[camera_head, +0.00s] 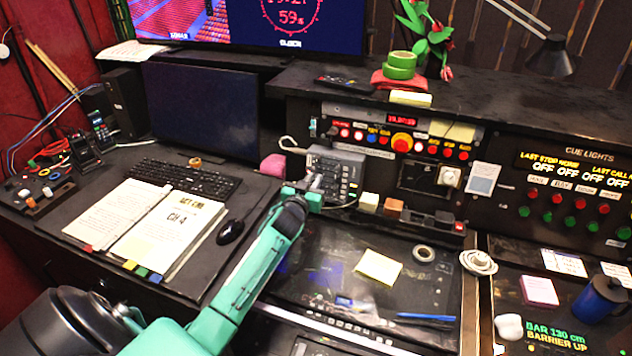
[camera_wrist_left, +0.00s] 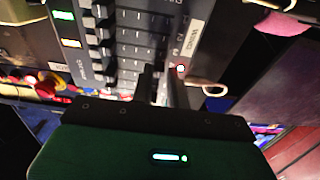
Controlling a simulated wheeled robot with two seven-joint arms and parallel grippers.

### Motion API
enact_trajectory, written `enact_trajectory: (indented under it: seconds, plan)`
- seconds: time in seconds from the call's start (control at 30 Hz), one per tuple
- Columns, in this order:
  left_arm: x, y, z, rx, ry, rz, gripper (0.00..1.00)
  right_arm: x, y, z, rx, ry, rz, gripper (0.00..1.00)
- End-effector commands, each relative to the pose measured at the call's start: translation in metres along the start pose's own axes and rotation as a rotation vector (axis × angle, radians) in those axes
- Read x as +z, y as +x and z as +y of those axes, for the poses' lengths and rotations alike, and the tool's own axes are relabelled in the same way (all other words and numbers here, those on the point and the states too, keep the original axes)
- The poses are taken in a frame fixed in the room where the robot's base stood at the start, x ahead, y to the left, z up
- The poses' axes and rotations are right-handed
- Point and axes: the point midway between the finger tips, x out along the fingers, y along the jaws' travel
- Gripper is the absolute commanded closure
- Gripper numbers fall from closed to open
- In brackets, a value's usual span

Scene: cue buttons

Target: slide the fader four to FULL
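The grey fader box (camera_head: 335,172) stands against the console front, left of the middle. It also fills the upper part of the left wrist view (camera_wrist_left: 125,45), with several dark fader knobs in slots. I cannot tell which fader is number four. My left gripper (camera_head: 316,184) is at the box's front left side. In the left wrist view its two dark fingers (camera_wrist_left: 163,85) are close together with a narrow gap, at the edge of the fader rows. Whether a knob is between them is hidden. My right gripper is not in view.
Left are an open binder (camera_head: 150,225), a keyboard (camera_head: 188,180) and a mouse (camera_head: 231,231).

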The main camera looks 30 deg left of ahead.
Motion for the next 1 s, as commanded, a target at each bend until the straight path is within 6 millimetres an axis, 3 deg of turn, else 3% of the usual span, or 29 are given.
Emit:
enact_trajectory:
  seconds: [0.03,0.1,0.37,0.53,1.0]
  plan:
    - [0.0,0.0,-0.002,-0.002,0.001,-0.001,0.75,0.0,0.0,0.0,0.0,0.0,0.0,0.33]
    - [0.0,0.0,-0.001,-0.002,0.001,0.0,0.65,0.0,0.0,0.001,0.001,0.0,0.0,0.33]
    - [0.0,-0.001,0.0,0.0,0.0,0.0,0.65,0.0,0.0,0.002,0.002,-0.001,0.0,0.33]
    - [0.002,-0.011,0.0,0.001,-0.001,0.001,0.65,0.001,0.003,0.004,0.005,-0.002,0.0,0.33]
    - [0.003,-0.099,-0.001,-0.001,0.001,-0.001,0.65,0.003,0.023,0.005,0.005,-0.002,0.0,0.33]
